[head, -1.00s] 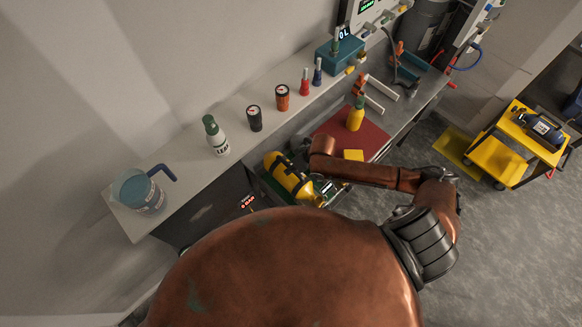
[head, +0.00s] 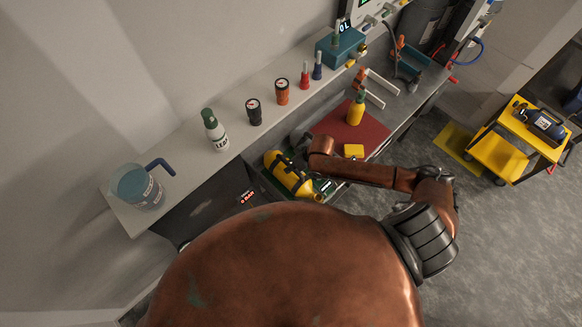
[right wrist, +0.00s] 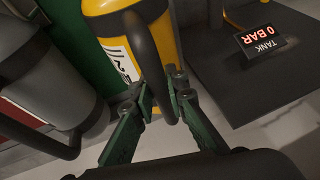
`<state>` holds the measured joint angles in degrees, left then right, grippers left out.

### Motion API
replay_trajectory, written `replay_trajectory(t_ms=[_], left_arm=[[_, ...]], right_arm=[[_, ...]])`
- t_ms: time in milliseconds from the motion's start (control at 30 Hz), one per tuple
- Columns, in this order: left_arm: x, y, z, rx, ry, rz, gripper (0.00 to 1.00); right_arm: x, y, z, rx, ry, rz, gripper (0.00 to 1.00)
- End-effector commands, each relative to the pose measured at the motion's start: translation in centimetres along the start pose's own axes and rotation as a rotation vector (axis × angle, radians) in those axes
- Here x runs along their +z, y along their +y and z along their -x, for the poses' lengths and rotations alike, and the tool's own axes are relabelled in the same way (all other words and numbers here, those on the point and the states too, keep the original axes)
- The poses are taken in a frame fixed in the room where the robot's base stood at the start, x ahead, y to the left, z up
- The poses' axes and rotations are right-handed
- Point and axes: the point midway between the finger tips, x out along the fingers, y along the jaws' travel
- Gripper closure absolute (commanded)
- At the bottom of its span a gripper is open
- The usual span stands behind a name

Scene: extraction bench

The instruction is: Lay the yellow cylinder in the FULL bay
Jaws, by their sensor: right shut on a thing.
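My right gripper (right wrist: 163,97) is shut on the cylinder at this black handle, one finger on each side. In the head view my right forearm reaches over the cylinder and the fingers are hard to make out. A FULL label cannot be read in either view. My left gripper is not in view.
A grey cylinder (right wrist: 45,75) lies close left of the yellow one in the wrist view. A dark panel with a "TANK 0 BAR" display (right wrist: 264,40) is on the right. A red mat (head: 340,126) holds a yellow bottle (head: 356,112). Bottles and a jug (head: 138,188) line the shelf.

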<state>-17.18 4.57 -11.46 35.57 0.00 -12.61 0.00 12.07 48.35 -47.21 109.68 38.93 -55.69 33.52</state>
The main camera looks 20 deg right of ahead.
Motion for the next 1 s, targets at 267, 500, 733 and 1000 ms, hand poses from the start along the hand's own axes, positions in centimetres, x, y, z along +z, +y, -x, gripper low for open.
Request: replay_trajectory(t_ms=[267, 500, 733, 1000], left_arm=[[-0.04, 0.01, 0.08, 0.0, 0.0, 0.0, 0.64], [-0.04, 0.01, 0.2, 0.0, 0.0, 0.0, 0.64], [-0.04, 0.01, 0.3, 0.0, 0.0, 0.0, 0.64], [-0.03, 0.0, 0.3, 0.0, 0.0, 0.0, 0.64]], right_arm=[[-0.61, -0.12, 0.22, -0.002, 0.012, 0.003, 1.0], [-0.49, -0.08, -0.07, -0.002, 0.012, 0.003, 1.0], [-0.36, 0.02, -0.36, -0.002, 0.012, 0.003, 1.0], [-0.29, 0.03, -0.48, -0.002, 0.011, 0.003, 1.0]])
